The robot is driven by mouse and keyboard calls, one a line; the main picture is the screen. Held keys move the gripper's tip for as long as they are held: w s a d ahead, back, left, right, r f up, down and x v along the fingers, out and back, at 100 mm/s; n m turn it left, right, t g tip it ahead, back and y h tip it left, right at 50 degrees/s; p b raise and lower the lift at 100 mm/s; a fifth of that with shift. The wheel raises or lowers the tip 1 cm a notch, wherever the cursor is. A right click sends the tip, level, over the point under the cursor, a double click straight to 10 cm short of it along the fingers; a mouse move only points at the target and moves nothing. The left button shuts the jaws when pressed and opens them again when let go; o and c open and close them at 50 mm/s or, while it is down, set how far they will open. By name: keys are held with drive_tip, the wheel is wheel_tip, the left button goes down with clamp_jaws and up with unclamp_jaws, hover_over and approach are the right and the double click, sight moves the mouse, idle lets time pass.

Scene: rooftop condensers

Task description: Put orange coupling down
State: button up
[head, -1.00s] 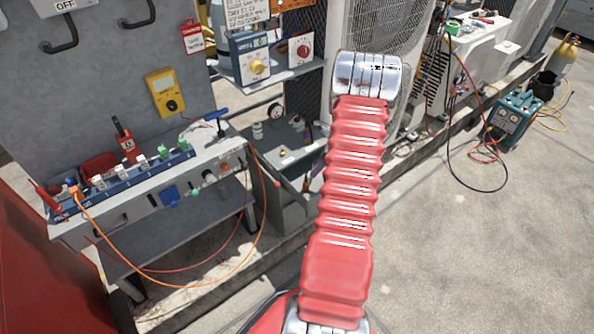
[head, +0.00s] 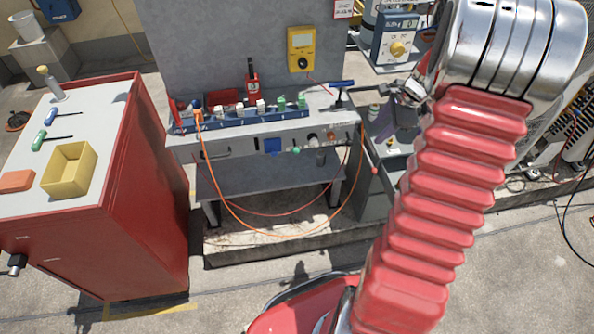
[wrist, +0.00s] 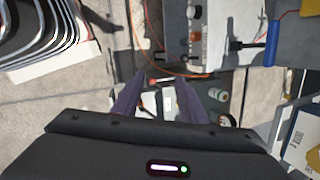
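The orange coupling (head: 197,114) sits at the left end of the blue rack (head: 240,121) on the grey bench, with an orange cable hanging from it in a long loop. My gripper (head: 398,130) is to the right of the bench, partly hidden by my arm, well apart from the coupling. In the wrist view my gripper (wrist: 158,100) has its two purplish fingers spread, with nothing seen held between them. The orange cable (wrist: 185,74) crosses beyond the fingertips; the coupling is not seen there.
A red cabinet (head: 150,190) with a yellow bin (head: 69,169) on top stands at left. A blue-handled tool (head: 341,84) lies at the bench's right end. A lower grey shelf (wrist: 160,102) with small items is below my gripper. Open concrete lies in front.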

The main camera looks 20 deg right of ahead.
drive_tip(key=s+a+r+n, duration=0.2)
drive_tip(key=a+r+n, duration=0.45)
drive_tip(key=a, duration=0.35)
drive_tip(key=s+a+r+n, duration=0.2)
drive_tip(key=a+r+n, duration=0.4)
drive_tip(key=a, duration=0.5)
drive_tip(key=s+a+r+n+t, duration=0.1)
drive_tip(key=s+a+r+n, duration=0.1)
drive_tip(key=s+a+n, duration=0.3)
drive_tip(key=s+a+r+n+h, duration=0.1)
drive_tip(key=s+a+r+n, duration=0.1)
drive_tip(key=s+a+n, duration=0.3)
drive_tip(key=s+a, duration=0.3)
drive_tip(key=shift+s+a+r+t, duration=0.2)
drive_tip(key=shift+s+r+t, duration=0.1)
drive_tip(key=shift+t, duration=0.1)
drive_tip(key=shift+c, duration=0.3)
drive_tip(key=shift+c, duration=0.7)
